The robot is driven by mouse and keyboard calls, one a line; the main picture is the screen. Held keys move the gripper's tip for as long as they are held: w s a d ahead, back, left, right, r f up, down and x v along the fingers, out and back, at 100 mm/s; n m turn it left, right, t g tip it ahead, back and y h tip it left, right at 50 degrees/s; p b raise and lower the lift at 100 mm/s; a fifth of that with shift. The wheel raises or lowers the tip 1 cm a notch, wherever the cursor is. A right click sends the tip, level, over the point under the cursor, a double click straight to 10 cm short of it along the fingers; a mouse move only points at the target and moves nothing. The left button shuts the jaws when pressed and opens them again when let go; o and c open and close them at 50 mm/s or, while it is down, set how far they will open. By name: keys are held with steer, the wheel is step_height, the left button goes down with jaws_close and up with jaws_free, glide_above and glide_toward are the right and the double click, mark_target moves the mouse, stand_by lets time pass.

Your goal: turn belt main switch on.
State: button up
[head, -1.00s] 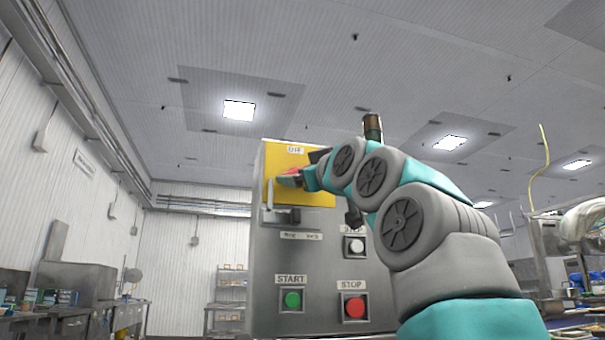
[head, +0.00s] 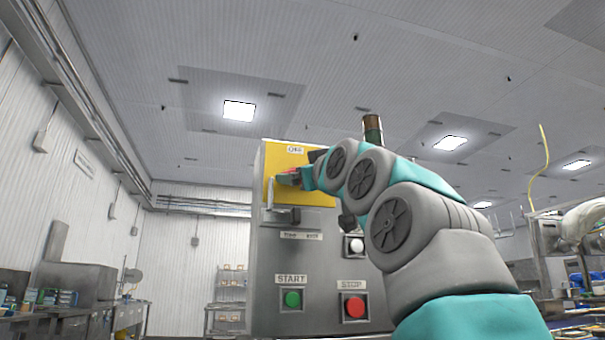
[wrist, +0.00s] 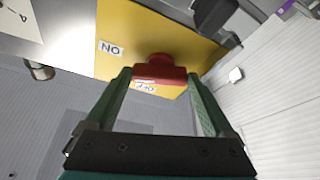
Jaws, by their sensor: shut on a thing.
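The main switch is a red knob (wrist: 160,69) on a yellow plate (wrist: 185,40) in the wrist view. An "ON" label (wrist: 110,48), upside down there, sits left of the knob, and an "OFF" label (wrist: 146,87) below it. In the head view the yellow plate (head: 318,190) is at the top of a grey control cabinet (head: 340,262), with the "OFF" label along its upper edge. My gripper (wrist: 159,76) has a finger on each side of the knob and is shut on it. In the head view my gripper (head: 289,178) partly hides the knob.
The cabinet also has a grey door handle (head: 270,194), a green START button (head: 292,299), a red STOP button (head: 354,307) and a white button (head: 355,245) partly behind my arm. A signal lamp (head: 372,130) stands on top. Shelves and counters are at left.

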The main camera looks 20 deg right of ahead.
steer(key=shift+a+m, duration=0.1)
steer(key=shift+m, duration=0.4)
steer(key=m+h+p, duration=0.1)
steer(key=m, duration=0.1)
steer(key=m+h+p, duration=0.1)
steer(key=m+p, duration=0.1)
steer(key=shift+a+r+m+h, duration=0.1)
steer(key=shift+m+h, duration=0.2)
steer(key=shift+m+t+p, duration=0.3)
steer(key=shift+p, duration=0.05)
steer(key=o, duration=1.1)
steer(key=shift+s, duration=0.15)
